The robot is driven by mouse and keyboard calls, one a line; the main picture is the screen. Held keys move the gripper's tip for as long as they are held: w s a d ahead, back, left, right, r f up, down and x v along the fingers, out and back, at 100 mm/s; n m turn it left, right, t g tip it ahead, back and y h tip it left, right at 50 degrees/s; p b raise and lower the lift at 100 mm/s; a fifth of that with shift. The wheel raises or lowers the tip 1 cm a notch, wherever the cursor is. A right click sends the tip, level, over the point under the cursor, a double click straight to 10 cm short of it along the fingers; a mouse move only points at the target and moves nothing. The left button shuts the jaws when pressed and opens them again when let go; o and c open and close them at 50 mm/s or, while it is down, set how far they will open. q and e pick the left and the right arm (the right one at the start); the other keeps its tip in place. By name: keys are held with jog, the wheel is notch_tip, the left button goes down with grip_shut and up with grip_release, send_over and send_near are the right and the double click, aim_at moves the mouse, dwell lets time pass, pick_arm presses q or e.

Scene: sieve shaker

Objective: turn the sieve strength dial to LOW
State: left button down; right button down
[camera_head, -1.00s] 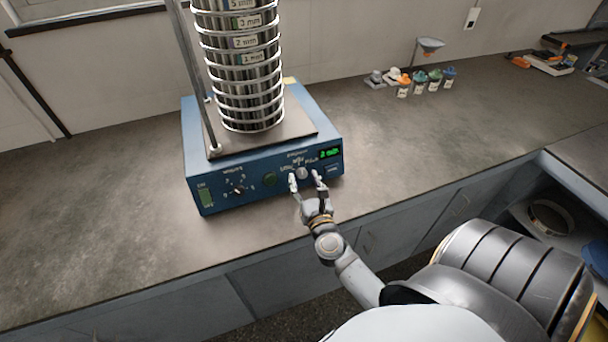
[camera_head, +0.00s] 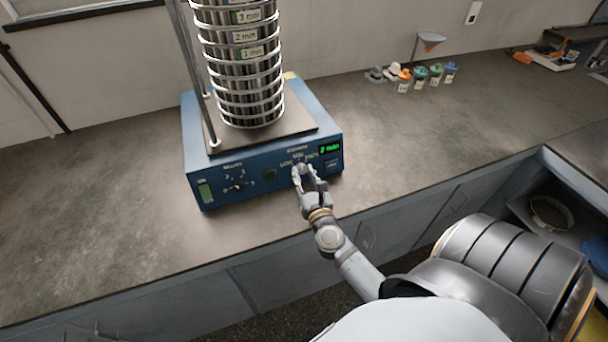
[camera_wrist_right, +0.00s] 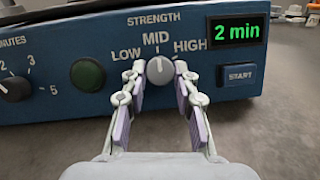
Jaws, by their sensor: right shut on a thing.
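The sieve shaker has a blue base (camera_head: 222,192) with a stack of ring sieves (camera_head: 247,75) on top. Its grey strength dial (camera_wrist_right: 160,71) shows in the right wrist view, below the labels LOW, MID and HIGH. The dial's white mark points up, at about MID. My right gripper (camera_head: 304,170) is at the front panel, with its fingertips (camera_wrist_right: 160,77) on either side of the dial and shut on it. In the head view the fingers largely hide the dial. My left gripper is not in view.
Left of the strength dial are a dark green button (camera_wrist_right: 88,75) and the minutes dial (camera_wrist_right: 14,89). Right of it are the green display (camera_wrist_right: 237,30) reading 2 min and the START button (camera_wrist_right: 240,76). The counter (camera_head: 110,190) is clear at left.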

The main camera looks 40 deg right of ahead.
jog(key=shift+n, duration=0.3)
jog(key=n+y, duration=0.1)
jog(key=n, duration=0.1)
jog(key=shift+d+n, duration=0.1)
jog(key=shift+n, duration=0.2)
jog(key=n+y, duration=0.1)
jog(key=n, duration=0.2)
jog(key=shift+d+r+t+y+p, duration=0.1)
jog(key=shift+t+y+p, duration=0.2)
jog(key=shift+y+p, duration=0.1)
jog(key=n+y, duration=0.1)
jog(key=n, duration=0.1)
jog(key=n+p, duration=0.1)
jog(key=n, duration=0.1)
jog(key=shift+d+r+n+y, duration=0.1)
jog(key=shift+n+y, duration=0.3)
jog(key=shift+d+n+g+y+p, duration=0.1)
jog(key=shift+n+g+y+p, duration=0.45)
jog(key=shift+n, duration=1.45)
jog(key=c, duration=1)
grip_release()
